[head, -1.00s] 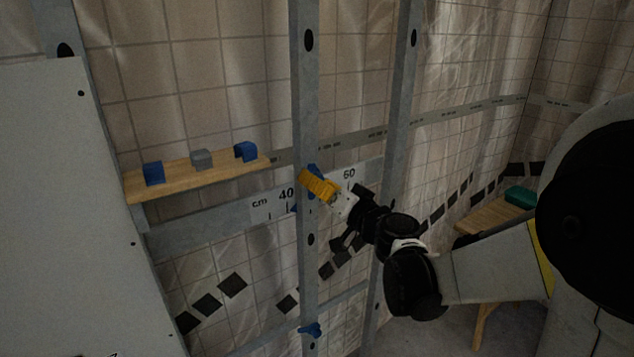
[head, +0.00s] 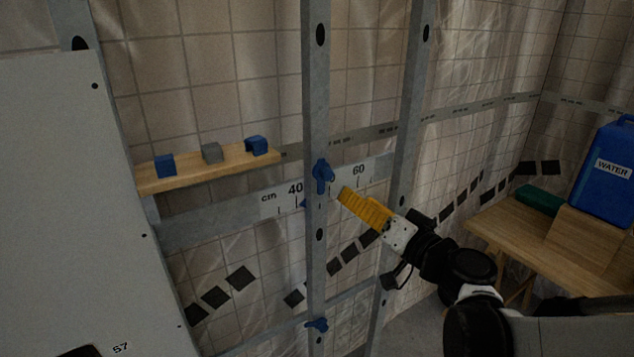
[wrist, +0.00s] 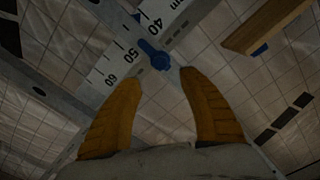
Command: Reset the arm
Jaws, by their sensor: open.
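My gripper (head: 345,194) has yellow fingers and is in front of the metal wall frame, just right of the middle upright (head: 317,120). In the wrist view my gripper (wrist: 160,88) shows both fingers spread apart with nothing between them. A blue clamp knob (head: 322,175) sits on the upright, near the scale marks 40 and 60. In the wrist view the blue knob (wrist: 158,58) lies beyond the fingertips, apart from them. My black and white arm reaches in from the lower right.
A white panel (head: 65,200) stands at left. A lower blue knob (head: 317,324) is on the upright. A wooden bench (head: 495,222) at right bears a green box (head: 541,200) and a blue water can (head: 608,170).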

